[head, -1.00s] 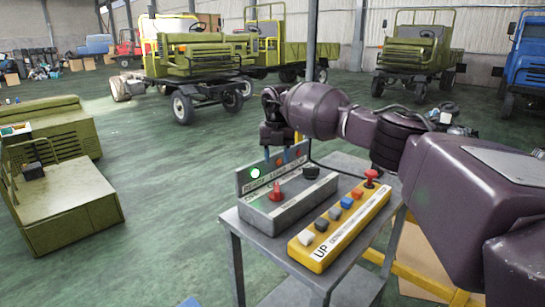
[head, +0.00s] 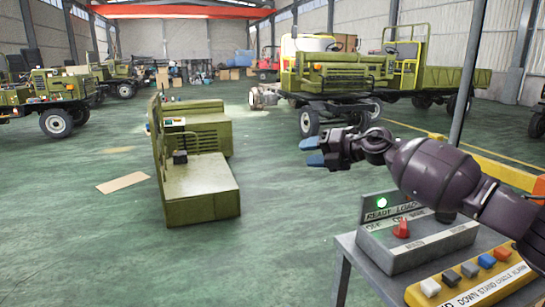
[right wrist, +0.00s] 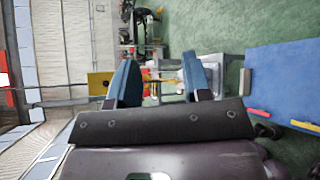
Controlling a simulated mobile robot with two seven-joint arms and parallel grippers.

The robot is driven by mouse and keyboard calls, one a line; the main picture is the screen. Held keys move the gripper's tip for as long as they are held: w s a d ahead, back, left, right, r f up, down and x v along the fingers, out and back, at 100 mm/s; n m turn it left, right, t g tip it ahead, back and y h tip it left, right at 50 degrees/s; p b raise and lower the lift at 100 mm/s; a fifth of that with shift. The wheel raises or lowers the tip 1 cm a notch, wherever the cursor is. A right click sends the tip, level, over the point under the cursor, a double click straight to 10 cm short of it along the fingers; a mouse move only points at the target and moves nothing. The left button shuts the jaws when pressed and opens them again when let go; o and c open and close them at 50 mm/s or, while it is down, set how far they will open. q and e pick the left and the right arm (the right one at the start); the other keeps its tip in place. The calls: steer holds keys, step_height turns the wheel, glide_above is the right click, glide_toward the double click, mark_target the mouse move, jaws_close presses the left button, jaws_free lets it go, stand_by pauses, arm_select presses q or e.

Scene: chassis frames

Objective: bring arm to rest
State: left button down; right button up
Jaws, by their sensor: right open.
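My right arm comes in from the right in the head view. Its gripper (head: 312,152) is in the air, up and left of the grey control box (head: 400,246), apart from it. In the right wrist view the two blue fingers of this gripper (right wrist: 160,82) stand apart with nothing between them. The grey box has a red knob (head: 402,229) and a back plate with a lit green lamp (head: 382,203). My left gripper is not in view.
A yellow control box (head: 470,286) with several buttons lies on the grey metal table (head: 366,270). A green chassis cab part (head: 200,190) stands on the floor at left. Green trucks (head: 345,82) stand behind. The green floor between is largely clear.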

steer(key=s+a+f+m+t+y, duration=0.2)
steer(key=s+a+m+y, duration=0.1)
steer(key=s+d+f+m+t+h, duration=0.45)
steer(key=s+f+m, duration=0.25)
steer(key=f+m, duration=0.4)
steer(key=s+d+f+m+t+h, duration=0.4)
steer(key=s+f+m+h, duration=0.2)
steer(key=f+m, duration=0.4)
steer(key=s+d+f+m+g+h, duration=0.2)
steer(key=s+d+f+m, duration=0.1)
steer(key=s+f, duration=0.4)
steer(key=s+d+f+m+g+h, duration=0.2)
steer(key=s+d+f, duration=0.3)
steer(key=s, duration=0.8)
steer(key=s+d+f+m+g+h, duration=0.2)
steer(key=s+d+f+m, duration=0.2)
steer(key=s+f, duration=0.7)
steer(key=shift+d+m, duration=0.15)
steer(key=shift+m, duration=0.35)
steer(key=shift+s, duration=0.1)
steer(key=shift+r, duration=0.1)
